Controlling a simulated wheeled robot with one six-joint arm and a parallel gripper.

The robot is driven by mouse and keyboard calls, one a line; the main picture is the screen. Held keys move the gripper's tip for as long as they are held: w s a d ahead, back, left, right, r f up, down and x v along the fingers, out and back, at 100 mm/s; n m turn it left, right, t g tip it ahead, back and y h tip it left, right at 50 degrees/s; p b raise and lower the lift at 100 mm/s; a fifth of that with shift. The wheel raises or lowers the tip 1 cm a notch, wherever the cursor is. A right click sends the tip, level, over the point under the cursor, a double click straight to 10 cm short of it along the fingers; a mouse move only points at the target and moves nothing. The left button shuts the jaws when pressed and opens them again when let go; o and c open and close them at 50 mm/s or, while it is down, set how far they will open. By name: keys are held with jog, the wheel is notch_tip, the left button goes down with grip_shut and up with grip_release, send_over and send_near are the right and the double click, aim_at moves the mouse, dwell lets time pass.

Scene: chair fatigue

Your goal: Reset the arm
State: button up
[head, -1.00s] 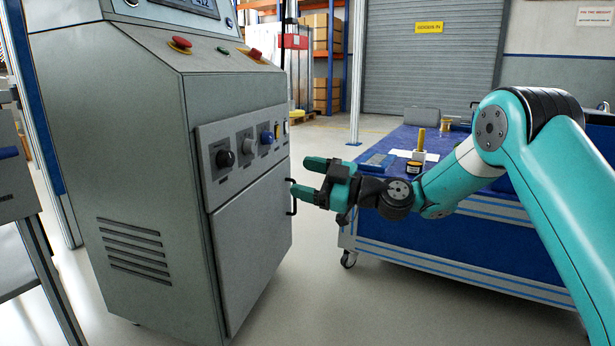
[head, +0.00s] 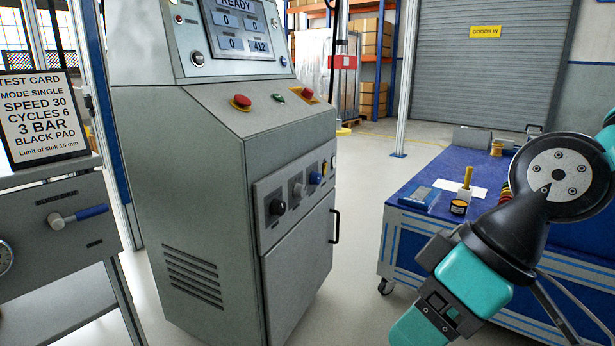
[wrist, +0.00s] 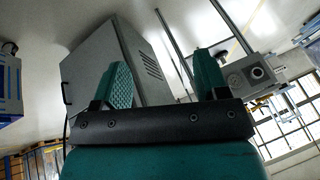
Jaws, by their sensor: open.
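My gripper (wrist: 163,62) is open and empty in the wrist view, with its two teal fingers apart. In the head view the teal arm is folded at the right, and part of the gripper (head: 418,326) shows at the bottom edge, pointing down and left. Its fingertips are partly cut off there. It is in front of the blue bench and apart from the grey control cabinet (head: 208,190). The cabinet also shows tilted behind the fingers in the wrist view (wrist: 97,62).
The blue bench (head: 415,262) at right holds a blue tray (head: 420,196), a yellow-handled tool (head: 467,179) and a small black-and-yellow tin (head: 458,207). A test card (head: 42,115) stands on the grey rig (head: 50,190) at left. Floor between cabinet and bench is clear.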

jog(key=s+d+r+m+h+p, duration=0.2)
jog(key=s+d+p, duration=0.1)
jog(key=s, duration=0.2)
notch_tip(320, 180, up, 36)
jog(key=p, duration=3.6)
jog(key=shift+w+r+g, duration=0.2)
jog(key=shift+r+g, duration=0.05)
jog(key=shift+g, duration=0.05)
